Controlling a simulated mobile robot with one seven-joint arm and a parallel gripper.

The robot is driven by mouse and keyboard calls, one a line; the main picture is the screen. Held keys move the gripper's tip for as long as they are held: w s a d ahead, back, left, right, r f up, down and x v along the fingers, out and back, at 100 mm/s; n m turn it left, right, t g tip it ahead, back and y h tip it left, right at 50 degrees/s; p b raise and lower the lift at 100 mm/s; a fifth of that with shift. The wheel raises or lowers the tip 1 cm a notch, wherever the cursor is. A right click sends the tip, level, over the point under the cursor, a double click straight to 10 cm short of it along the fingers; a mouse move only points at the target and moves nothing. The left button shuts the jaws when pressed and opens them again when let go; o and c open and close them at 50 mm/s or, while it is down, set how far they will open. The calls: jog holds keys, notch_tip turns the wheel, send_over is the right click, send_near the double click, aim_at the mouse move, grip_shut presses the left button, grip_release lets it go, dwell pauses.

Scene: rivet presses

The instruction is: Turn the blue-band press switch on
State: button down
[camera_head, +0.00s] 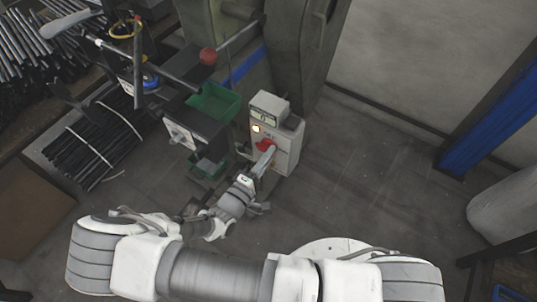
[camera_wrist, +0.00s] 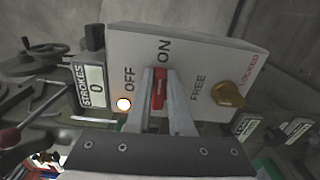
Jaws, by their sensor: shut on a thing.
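The pale control box (camera_head: 284,150) stands beside the press with a blue band (camera_head: 248,66). Its red switch handle (camera_wrist: 159,92) is between my fingers in the wrist view, its long side running towards the ON label, with OFF to the left. In the head view the red switch (camera_head: 264,145) is partly hidden by my gripper (camera_head: 267,156). My gripper (camera_wrist: 161,76) is shut on the handle, one finger on each side. A small lamp (camera_wrist: 124,104) by OFF is lit. The counter (camera_wrist: 94,86) marked STROKES reads 0.
An orange knob (camera_wrist: 228,94) sits by the FREE and LOCKED labels. A green bin (camera_head: 213,103) and a ball-ended lever (camera_head: 208,56) are left of the box. Bundled rods (camera_head: 92,150) lie farther left. Floor right of the box is clear.

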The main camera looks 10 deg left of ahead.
jog(key=shift+m, duration=0.4)
jog(key=c, duration=0.8)
grip_release()
jog(key=shift+f, duration=0.1)
